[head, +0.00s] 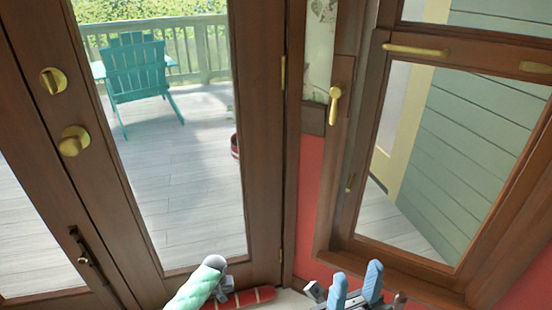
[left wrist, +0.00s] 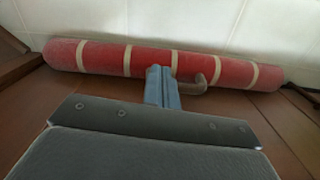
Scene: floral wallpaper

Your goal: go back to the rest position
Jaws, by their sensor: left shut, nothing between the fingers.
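My right gripper (head: 357,287) is at the bottom of the head view, right of centre. Its two blue fingers stand apart with nothing between them. My left gripper (left wrist: 161,88) shows in the left wrist view with its blue fingers shut together and empty. It is in front of a red roll with pale bands (left wrist: 100,58), and I cannot tell whether they touch. The roll's end also shows low in the head view (head: 255,297). A brown curved hook (left wrist: 196,86) is just right of the left fingers.
A wood-framed glass door (head: 265,150) with brass knobs (head: 73,140) fills the left and middle. A wood-framed window (head: 430,160) is at the right. A teal chair (head: 138,75) stands outside on the deck.

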